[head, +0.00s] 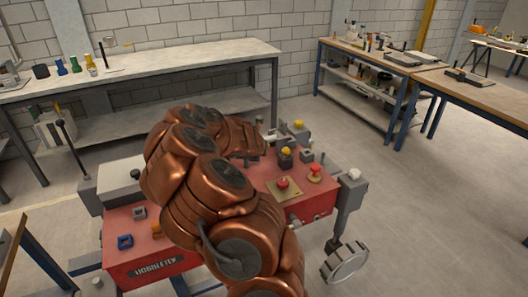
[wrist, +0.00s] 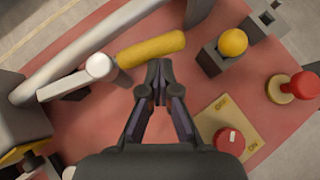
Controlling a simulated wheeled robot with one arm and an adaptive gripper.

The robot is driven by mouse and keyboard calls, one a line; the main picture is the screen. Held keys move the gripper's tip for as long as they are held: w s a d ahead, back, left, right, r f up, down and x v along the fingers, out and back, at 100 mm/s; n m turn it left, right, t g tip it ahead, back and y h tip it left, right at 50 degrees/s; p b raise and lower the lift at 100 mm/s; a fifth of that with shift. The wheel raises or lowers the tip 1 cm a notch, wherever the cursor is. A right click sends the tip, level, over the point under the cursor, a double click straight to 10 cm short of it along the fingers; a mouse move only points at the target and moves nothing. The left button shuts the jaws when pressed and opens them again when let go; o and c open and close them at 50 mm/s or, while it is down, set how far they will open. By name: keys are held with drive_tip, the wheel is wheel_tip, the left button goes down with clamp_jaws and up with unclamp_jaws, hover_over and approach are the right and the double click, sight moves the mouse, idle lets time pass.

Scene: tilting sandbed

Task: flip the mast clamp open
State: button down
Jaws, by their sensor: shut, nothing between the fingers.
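In the wrist view, a lever with a yellow grip (wrist: 152,48) and a pale grey arm and pivot (wrist: 98,67) lies beside a long grey tube (wrist: 85,55); it looks like the mast clamp. The lever lies roughly along the tube, low over the red panel. My gripper (wrist: 158,82) is shut and empty, its fingertips just below the yellow grip in the picture. I cannot tell whether they touch it. In the head view, my copper-coloured arm covers much of the panel, and I cannot make out the lever clearly.
Near my gripper on the red machine (head: 150,248) are a red knob on a yellow plate (wrist: 230,140), a red mushroom button (wrist: 304,85) and a yellow ball on a dark block (wrist: 233,42). A handwheel (head: 345,263) is at the machine's right. Workbenches stand behind.

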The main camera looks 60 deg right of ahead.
drive_tip(key=shift+s+d+p, duration=0.15)
drive_tip(key=shift+d+p, duration=0.2)
drive_tip(key=shift+d, duration=0.75)
drive_tip(key=shift+f, duration=0.15)
drive_tip(key=shift+s+a+f+b, duration=0.2)
drive_tip(key=shift+s+a+b, duration=0.1)
drive_tip(key=shift+s+b, duration=0.3)
drive_tip(key=shift+s+a+f+b, duration=0.2)
drive_tip(key=shift+s+a+b, duration=0.75)
drive_tip(key=shift+s+b, duration=0.15)
drive_tip(key=s+a+r, duration=0.4)
drive_tip(key=s+r, duration=0.1)
drive_tip(key=r, duration=0.1)
drive_tip(key=shift+s+a+r, duration=0.15)
drive_tip(key=shift+s+r, duration=0.2)
